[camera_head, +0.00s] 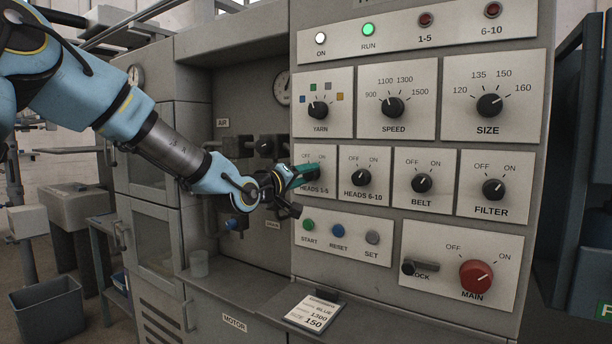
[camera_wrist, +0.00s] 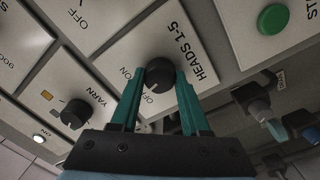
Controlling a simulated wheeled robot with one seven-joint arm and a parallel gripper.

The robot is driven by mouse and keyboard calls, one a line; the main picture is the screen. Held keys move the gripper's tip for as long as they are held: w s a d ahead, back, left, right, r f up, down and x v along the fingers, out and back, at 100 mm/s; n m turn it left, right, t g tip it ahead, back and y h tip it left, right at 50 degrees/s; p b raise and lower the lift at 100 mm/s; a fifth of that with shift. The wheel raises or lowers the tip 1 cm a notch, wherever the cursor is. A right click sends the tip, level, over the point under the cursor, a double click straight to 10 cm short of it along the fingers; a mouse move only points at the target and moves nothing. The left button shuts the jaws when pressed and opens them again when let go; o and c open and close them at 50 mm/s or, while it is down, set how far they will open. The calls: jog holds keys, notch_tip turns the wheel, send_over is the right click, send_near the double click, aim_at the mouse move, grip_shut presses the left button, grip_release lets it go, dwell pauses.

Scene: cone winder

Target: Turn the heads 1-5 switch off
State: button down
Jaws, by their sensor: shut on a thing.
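The heads 1-5 switch is a black rotary knob on a white plate (camera_head: 303,154) marked OFF and ON. In the wrist view the knob (camera_wrist: 159,72) sits between the two teal fingers of my gripper (camera_wrist: 160,82), which is shut on it. The HEADS 1-5 label shows beside it. In the head view my gripper (camera_head: 304,173) reaches the plate from the left and covers the knob. Which mark the knob points to cannot be told.
The heads 6-10 knob (camera_head: 361,177) is close on the right, the yarn knob (camera_head: 317,109) above, and the start button (camera_head: 308,225) below. The belt knob (camera_head: 421,183), filter knob (camera_head: 493,189) and red main switch (camera_head: 475,277) are farther right. The green RUN lamp (camera_head: 368,29) is lit.

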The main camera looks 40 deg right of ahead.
jog(key=shift+f+n, duration=0.1)
jog(key=shift+n, duration=1.7)
jog(key=shift+c, duration=1.9)
grip_release()
jog(key=b+v, duration=0.2)
jog(key=v, duration=0.8)
jog(key=shift+a, duration=0.4)
